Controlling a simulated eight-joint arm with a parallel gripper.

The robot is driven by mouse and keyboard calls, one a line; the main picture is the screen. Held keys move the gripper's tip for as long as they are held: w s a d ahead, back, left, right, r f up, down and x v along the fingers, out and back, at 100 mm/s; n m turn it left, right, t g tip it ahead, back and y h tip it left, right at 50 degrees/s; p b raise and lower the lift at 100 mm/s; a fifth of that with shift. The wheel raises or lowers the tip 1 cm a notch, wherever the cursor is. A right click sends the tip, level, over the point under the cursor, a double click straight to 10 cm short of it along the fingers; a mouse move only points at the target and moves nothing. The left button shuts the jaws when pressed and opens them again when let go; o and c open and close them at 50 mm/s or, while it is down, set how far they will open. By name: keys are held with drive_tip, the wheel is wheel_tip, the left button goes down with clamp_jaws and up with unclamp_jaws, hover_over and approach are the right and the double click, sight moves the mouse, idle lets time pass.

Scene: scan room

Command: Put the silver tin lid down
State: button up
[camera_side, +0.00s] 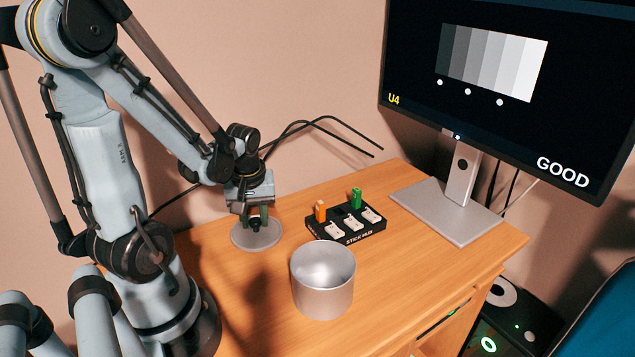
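My gripper (255,220) points down at the left part of the desk, with its fingers around the small dark knob of the silver tin lid (244,240). It looks shut on the knob, though the fingers hide part of it. The lid is a flat, round grey disc, held about level. It is at or just above the desk top, left of the tin; I cannot tell if it touches. The silver tin (323,292) stands upright on the desk, without a lid on it.
A black stick hub (346,238) with an orange stick (320,210) and a green stick (356,198) lies behind the tin. A monitor (492,85) showing "GOOD" stands at the right on a grey base (440,214). The wooden desk (415,270) is clear right of the tin.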

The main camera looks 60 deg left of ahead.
sight(257, 237)
drive_tip(key=o, duration=0.3)
drive_tip(key=shift+o, duration=0.2)
drive_tip(key=shift+r, duration=0.15)
drive_tip(key=shift+d+r, duration=0.85)
drive_tip(key=shift+r, duration=5)
drive_tip(key=w+d+m+t, duration=0.3)
drive_tip(key=d+m, duration=0.3)
drive_tip(key=d, duration=0.1)
drive_tip(key=w+d+m+t+h, duration=0.1)
drive_tip(key=w+d+m+t, duration=0.2)
drive_tip(key=d+m, duration=0.4)
drive_tip(key=shift+w+d+f+t+h, duration=0.2)
drive_tip(key=shift+w+d+t+h, duration=0.1)
drive_tip(key=shift+w, duration=0.25)
